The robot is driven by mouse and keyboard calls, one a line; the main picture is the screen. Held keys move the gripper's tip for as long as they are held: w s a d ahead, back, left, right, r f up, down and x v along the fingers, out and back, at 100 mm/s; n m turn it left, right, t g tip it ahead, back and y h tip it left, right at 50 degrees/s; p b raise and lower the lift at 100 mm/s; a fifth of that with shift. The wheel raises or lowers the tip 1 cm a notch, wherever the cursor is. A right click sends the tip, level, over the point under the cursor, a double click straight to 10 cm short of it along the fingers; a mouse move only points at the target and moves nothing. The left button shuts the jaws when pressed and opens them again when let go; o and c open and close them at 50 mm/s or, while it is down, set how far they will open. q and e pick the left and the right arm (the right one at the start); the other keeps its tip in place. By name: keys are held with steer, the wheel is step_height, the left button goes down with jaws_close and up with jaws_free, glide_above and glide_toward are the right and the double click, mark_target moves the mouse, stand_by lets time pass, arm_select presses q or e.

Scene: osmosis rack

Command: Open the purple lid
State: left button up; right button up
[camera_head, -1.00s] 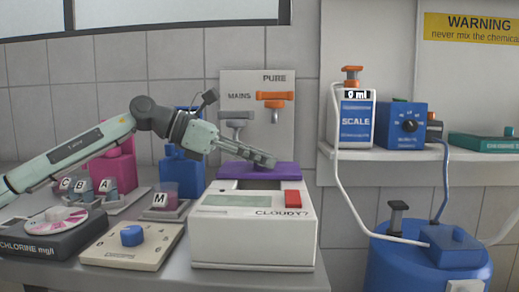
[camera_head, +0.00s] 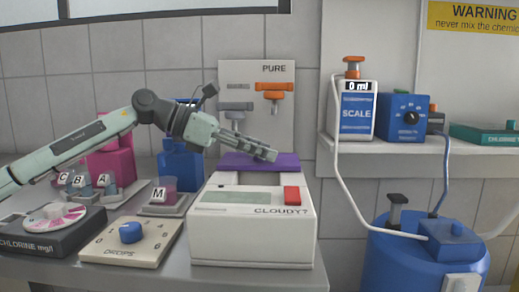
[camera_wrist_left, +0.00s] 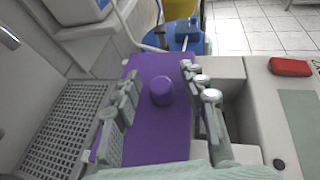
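The purple lid (camera_head: 259,165) is at the back of the white CLOUDY? box (camera_head: 254,245) in the head view. In the left wrist view, the lid (camera_wrist_left: 150,130) fills the middle, with a round purple knob (camera_wrist_left: 161,91) on it. A dark recess (camera_wrist_left: 228,105) in the box shows beside the lid. My left gripper (camera_head: 268,151) is over the lid. In the left wrist view, its fingers (camera_wrist_left: 160,88) stand wide apart on either side of the knob, with gaps to it. Whether the fingers touch the lid cannot be told. My right gripper is not in view.
A red button (camera_head: 292,194) is on the box top. Orange PURE (camera_head: 274,90) and grey MAINS taps are on the panel behind. A blue bottle (camera_head: 181,164), the M holder (camera_head: 165,205) and the DROPS plate (camera_head: 130,242) stand left. A blue barrel (camera_head: 410,265) stands right.

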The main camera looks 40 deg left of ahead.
arm_select(q)
step_height(320, 180, up, 10)
stand_by(0.7)
stand_by(0.5)
